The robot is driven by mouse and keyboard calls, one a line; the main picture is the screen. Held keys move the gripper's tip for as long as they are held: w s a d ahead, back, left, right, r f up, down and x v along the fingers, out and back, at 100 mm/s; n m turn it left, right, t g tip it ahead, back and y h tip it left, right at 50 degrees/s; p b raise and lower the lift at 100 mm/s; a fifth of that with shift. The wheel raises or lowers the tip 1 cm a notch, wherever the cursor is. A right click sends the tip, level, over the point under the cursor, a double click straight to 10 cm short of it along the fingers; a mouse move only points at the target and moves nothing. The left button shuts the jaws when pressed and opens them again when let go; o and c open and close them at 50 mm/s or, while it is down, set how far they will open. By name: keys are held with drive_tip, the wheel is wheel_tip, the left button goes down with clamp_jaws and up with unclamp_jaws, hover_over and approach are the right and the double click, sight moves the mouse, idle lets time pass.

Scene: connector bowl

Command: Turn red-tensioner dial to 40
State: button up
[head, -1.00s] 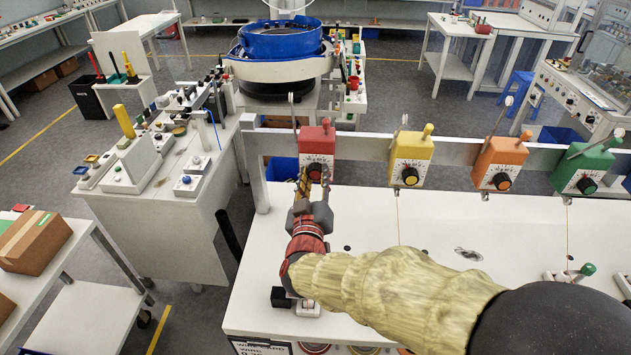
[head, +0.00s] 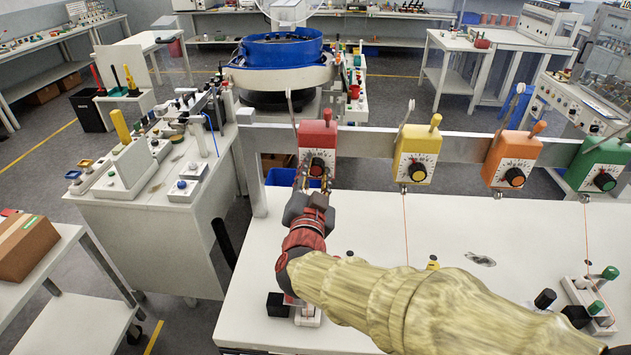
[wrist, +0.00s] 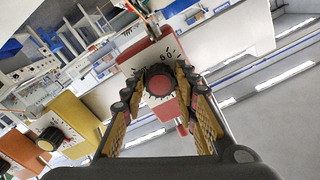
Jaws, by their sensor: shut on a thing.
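The red tensioner (head: 317,138) hangs at the left end of the grey rail, with a white scale plate and a black dial (head: 317,167) on its front. In the wrist view the dial (wrist: 160,84) shows a red face and a dark ridged edge. My gripper (head: 314,182) reaches up to it from below and in front. In the wrist view my gripper (wrist: 158,90) has one finger on each side of the dial, shut on it. Some scale marks show above the dial, but the reading is too small to tell.
Yellow (head: 417,152), orange (head: 511,158) and green (head: 598,165) tensioners hang along the same rail (head: 460,147) to the right. The white bench top (head: 370,225) below is mostly clear, with small levers at the right. A side bench (head: 150,195) with fixtures stands at the left.

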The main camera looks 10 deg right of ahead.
drive_tip(key=shift+f+m+b, duration=0.1)
drive_tip(key=shift+m+b, duration=1.65)
drive_tip(key=shift+m, duration=0.45)
drive_tip(key=o, duration=1.2)
drive_tip(key=shift+c, duration=0.2)
drive_tip(key=s+a, duration=0.2)
drive_tip(key=s, duration=0.9)
drive_tip(key=shift+s+a, duration=0.15)
drive_tip(key=shift+s, duration=0.25)
